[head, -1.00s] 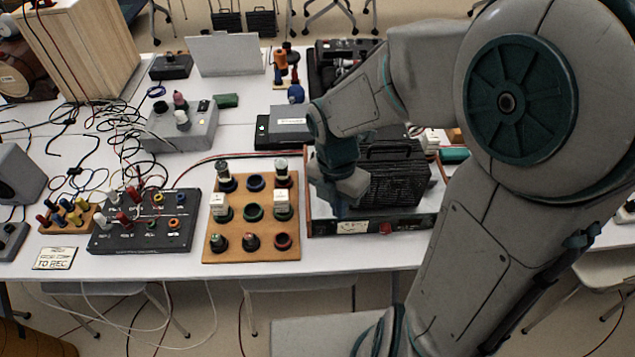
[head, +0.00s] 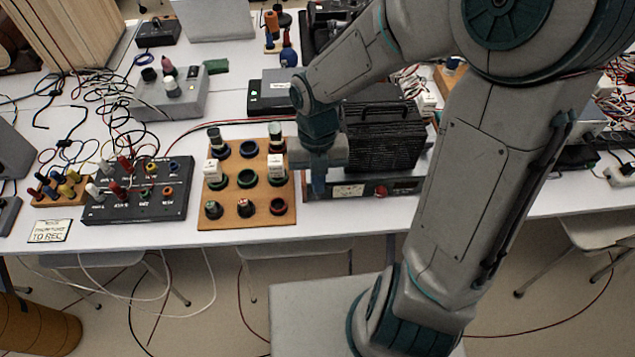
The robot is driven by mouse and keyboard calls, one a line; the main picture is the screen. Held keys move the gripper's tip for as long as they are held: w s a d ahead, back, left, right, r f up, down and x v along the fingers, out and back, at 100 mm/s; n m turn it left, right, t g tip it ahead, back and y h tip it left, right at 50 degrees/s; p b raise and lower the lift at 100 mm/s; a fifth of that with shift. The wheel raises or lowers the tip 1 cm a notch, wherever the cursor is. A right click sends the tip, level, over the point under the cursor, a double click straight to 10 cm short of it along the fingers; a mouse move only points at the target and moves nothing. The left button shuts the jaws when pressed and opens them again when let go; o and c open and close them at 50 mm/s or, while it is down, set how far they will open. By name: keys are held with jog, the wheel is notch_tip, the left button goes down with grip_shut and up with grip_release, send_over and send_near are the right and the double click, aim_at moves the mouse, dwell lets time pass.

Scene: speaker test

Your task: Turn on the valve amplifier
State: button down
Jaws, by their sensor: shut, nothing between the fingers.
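The valve amplifier (head: 383,140) stands at the front edge of the white table, right of the wooden tube board. It has a black slotted cage with a handle on top and a low front panel. The panel carries a pale meter (head: 348,190) at left and a small red switch (head: 381,190) right of it. I cannot tell whether the switch is lit. My gripper (head: 318,184) is shut and empty, pointing down at the panel's left end, left of the meter and the switch. It hides part of that end; contact cannot be told.
The wooden board (head: 237,210) with tubes and sockets stands close left of my gripper. A black patch box (head: 138,200) and a grey box (head: 172,97) are farther left. Loose cables (head: 90,110) cover the table's left side.

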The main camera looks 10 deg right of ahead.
jog(key=f+b, duration=0.1)
jog(key=f, duration=0.2)
jog(key=s+f+b, duration=0.1)
jog(key=f, duration=0.2)
jog(key=f+b, duration=0.1)
jog(key=f, duration=0.2)
jog(key=shift+s+f, duration=0.1)
jog(key=shift+s, duration=0.3)
jog(key=w, duration=0.1)
jog(key=w+r, duration=0.1)
jog(key=shift+w, duration=0.35)
jog(key=shift+w+r, duration=0.1)
jog(key=shift+w, duration=0.6)
jog(key=shift+r, duration=0.15)
